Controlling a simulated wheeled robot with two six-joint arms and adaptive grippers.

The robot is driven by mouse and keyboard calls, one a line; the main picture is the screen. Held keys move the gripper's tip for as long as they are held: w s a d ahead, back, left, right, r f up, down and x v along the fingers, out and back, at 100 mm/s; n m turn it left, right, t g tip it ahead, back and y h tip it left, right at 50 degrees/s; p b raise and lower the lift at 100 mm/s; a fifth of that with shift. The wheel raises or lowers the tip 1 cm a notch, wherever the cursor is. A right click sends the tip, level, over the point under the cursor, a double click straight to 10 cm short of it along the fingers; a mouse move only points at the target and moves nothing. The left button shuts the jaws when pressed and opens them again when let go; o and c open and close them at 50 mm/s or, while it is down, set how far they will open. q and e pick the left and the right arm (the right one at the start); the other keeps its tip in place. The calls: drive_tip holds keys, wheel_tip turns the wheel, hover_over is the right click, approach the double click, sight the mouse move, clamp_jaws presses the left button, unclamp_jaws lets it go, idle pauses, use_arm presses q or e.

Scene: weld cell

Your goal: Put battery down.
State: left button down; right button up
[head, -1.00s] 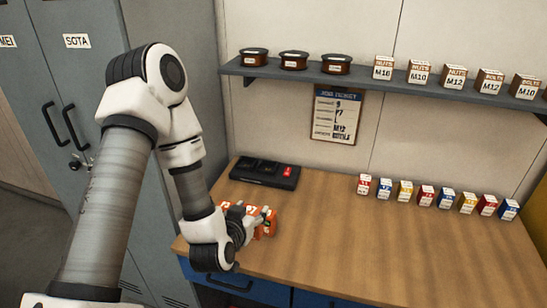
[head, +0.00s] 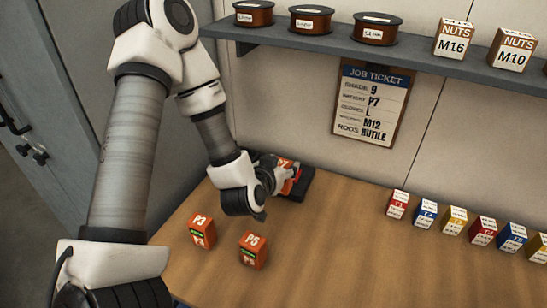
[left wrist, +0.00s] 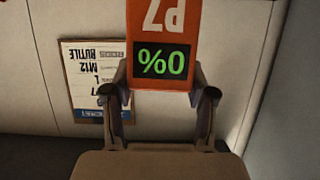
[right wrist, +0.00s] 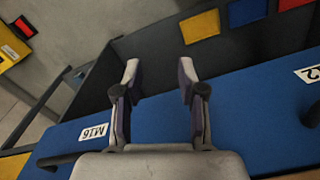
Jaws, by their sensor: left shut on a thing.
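My left gripper (head: 281,182) is shut on the orange battery P7 (head: 288,166), at the back left of the bench. In the left wrist view, battery P7 (left wrist: 162,35) sits between both fingers, its green display reading 0%. Its print appears upside down there, as does the job ticket's. A dark charger (head: 304,186) shows partly behind and beside the gripper; its bays are mostly hidden. I cannot tell whether the battery touches it. In the right wrist view, my right gripper (right wrist: 158,75) is open and empty, with blue drawer fronts (right wrist: 235,105) behind it.
Orange batteries P3 (head: 202,232) and P5 (head: 253,251) stand on the bench in front of my left gripper. Several small coloured boxes (head: 455,221) line the right. A shelf (head: 340,43) with spools and nut boxes runs above the job ticket (head: 371,103). The middle bench is clear.

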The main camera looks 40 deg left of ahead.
use_arm(q)
drive_tip(key=shift+w+a+f+b, duration=0.15)
drive_tip(key=shift+a+f+b, duration=0.35)
drive_tip(key=shift+b, duration=0.25)
drive_tip(key=shift+w+a+r+p, duration=0.45)
drive_tip(key=shift+w+a+p, duration=0.15)
drive_tip(key=shift+p, duration=0.3)
drive_tip(key=w+a+f+p, duration=0.1)
drive_tip(key=w+a, duration=0.1)
drive_tip(key=a, duration=0.1)
drive_tip(key=w+a+f+p, duration=0.1)
drive_tip(key=w+a+f, duration=0.1)
drive_tip(key=w+a, duration=0.1)
drive_tip(key=w+a+f+p, duration=0.1)
drive_tip(key=w+a+f, duration=0.1)
drive_tip(key=a, duration=0.1)
drive_tip(key=shift+w+a+f, duration=0.15)
drive_tip(key=shift+w+a, duration=0.05)
drive_tip(key=shift+a, duration=0.05)
drive_tip(key=shift+s+f, duration=0.1)
drive_tip(key=shift+c, duration=1.8)
unclamp_jaws()
use_arm(e)
drive_tip(key=shift+w+a+r, duration=0.1)
drive_tip(key=shift+w+r, duration=0.1)
drive_tip(key=shift+r, duration=0.3)
drive_tip(key=shift+w+r, duration=0.15)
drive_tip(key=shift+r, duration=0.3)
